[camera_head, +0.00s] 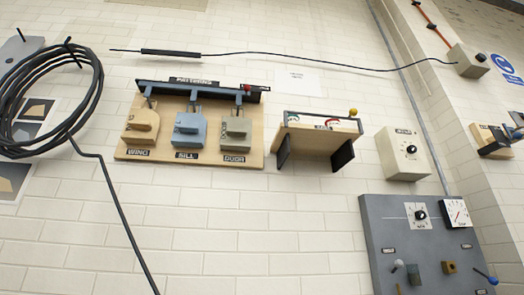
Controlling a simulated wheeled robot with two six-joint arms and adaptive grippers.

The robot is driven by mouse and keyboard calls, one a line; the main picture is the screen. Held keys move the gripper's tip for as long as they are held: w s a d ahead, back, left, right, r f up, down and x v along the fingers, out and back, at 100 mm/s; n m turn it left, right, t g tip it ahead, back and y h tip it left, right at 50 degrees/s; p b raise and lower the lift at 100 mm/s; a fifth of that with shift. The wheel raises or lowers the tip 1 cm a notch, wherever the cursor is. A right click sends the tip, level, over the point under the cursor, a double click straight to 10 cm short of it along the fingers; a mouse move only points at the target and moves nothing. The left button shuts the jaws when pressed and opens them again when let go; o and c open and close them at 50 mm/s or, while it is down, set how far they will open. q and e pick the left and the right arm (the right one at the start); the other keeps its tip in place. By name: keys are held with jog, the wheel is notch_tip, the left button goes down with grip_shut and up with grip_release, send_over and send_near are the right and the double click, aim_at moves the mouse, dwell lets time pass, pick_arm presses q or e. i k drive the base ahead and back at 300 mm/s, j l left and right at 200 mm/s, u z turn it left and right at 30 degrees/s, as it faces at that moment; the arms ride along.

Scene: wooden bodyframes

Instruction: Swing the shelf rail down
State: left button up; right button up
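A small wooden shelf (318,143) on dark brackets is fixed to the white brick wall, right of the picture's middle. A thin dark rail (318,116) runs along the shelf just above its wooden edge. A yellow ball knob (353,112) is at the right end of the rail. Small red and greenish items show in part behind the rail; I cannot tell what they are. Neither of my grippers is in view.
Left of the shelf is a wooden pattern board (190,160) with hanging blocks and a dark bar (200,91) with a red knob. A coiled black hose (85,100) hangs at far left. A beige dial box (402,154) and grey panel (385,235) are at right.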

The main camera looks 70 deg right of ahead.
aim_at(353, 112)
jog(key=k+l, duration=0.3)
jog(key=k, duration=0.15)
jog(key=k+l+z, duration=0.1)
jog(key=k+l, duration=0.2)
jog(key=k+z, duration=0.1)
jog(key=z, duration=1.8)
